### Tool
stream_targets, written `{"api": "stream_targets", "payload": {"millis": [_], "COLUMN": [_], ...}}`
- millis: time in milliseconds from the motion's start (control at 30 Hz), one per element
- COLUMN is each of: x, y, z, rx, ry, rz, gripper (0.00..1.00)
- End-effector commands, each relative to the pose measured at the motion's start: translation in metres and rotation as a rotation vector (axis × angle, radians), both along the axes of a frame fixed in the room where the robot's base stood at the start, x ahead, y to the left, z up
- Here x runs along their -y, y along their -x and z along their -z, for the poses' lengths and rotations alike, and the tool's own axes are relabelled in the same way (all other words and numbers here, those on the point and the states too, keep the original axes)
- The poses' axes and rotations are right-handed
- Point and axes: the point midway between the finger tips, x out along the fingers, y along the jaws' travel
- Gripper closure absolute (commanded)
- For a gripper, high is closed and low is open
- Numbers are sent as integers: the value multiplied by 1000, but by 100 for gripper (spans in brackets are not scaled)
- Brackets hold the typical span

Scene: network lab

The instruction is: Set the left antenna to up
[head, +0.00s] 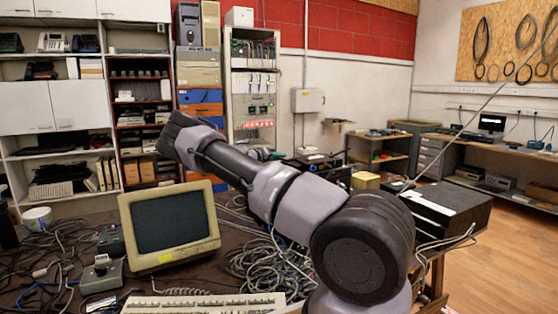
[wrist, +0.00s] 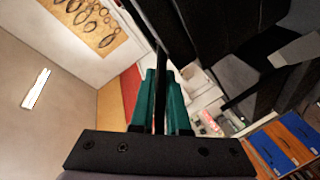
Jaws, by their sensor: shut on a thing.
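In the wrist view, the teal fingers of my gripper (wrist: 161,76) are closed on a thin dark rod (wrist: 159,100), which looks like an antenna. I cannot tell from this view whether it is the left one. A large dark shape beside it fills the upper right and hides part of the rod.
A beige monitor (head: 170,224) and a keyboard (head: 200,304) stand on the cluttered table. Tangled grey cables (head: 262,264) lie between monitor and arm. Shelves and a tall equipment rack (head: 252,90) line the back wall. Open wooden floor (head: 505,262) lies to the right.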

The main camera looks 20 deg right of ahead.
Motion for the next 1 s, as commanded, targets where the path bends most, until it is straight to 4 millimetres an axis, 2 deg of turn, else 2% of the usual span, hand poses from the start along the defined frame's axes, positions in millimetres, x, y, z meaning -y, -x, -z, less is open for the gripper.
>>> {"api": "stream_targets", "payload": {"millis": [533, 1000], "x": [26, 49], "y": [0, -1], "z": [-27, -34], "rx": [-8, -26], "ry": [-515, -903], "rz": [4, 3], "gripper": [100, 100]}}
